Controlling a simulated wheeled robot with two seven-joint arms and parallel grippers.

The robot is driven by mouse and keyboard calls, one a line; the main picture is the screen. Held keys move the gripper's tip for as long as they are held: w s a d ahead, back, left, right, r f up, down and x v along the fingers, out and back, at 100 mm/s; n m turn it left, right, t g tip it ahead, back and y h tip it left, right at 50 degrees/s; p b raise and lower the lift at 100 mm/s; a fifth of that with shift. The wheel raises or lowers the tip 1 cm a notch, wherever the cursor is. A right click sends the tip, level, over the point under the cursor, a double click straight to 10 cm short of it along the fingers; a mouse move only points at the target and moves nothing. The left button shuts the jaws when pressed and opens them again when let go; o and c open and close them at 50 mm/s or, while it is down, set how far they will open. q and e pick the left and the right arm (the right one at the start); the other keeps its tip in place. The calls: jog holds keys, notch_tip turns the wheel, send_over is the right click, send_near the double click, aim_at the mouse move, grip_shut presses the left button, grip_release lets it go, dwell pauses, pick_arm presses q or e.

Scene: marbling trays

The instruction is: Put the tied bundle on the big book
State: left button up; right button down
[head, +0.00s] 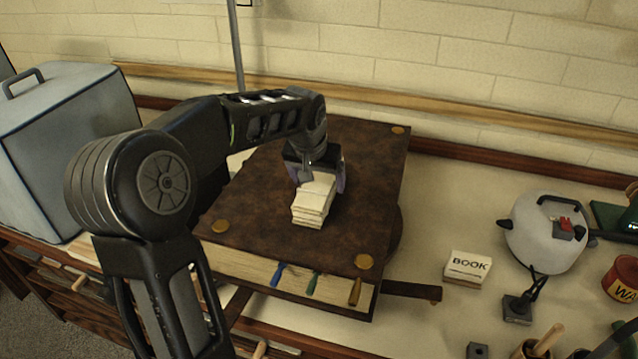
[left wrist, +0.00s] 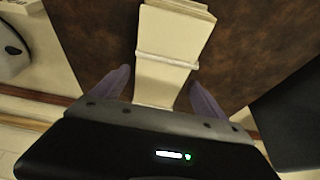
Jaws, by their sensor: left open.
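The tied bundle (head: 313,205) is a stack of cream sheets with a band across it. It lies on the brown cover of the big book (head: 250,195), near the middle. In the left wrist view the bundle (left wrist: 172,40) shows its band, with the book's cover (left wrist: 95,35) around it. My left gripper (head: 318,180) is at the bundle's far end, just over the book. Its two purple fingers (left wrist: 158,88) stand open, one on each side of the bundle, with a visible gap on the right side. My right gripper is not in view.
A small block labelled BOOK (head: 468,266) sits right of the big book. A white kettle-like pot (head: 530,240), a dark weight (head: 517,309) and a red tin (head: 624,275) stand further right. A grey case (head: 65,150) is at the left. A wall closes the back.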

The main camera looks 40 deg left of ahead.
pick_arm(q)
jog(key=b+v, duration=0.1)
jog(key=v, duration=0.9)
jog(key=shift+s+d+r, duration=0.1)
jog(key=shift+r, duration=0.05)
dwell(0.4)
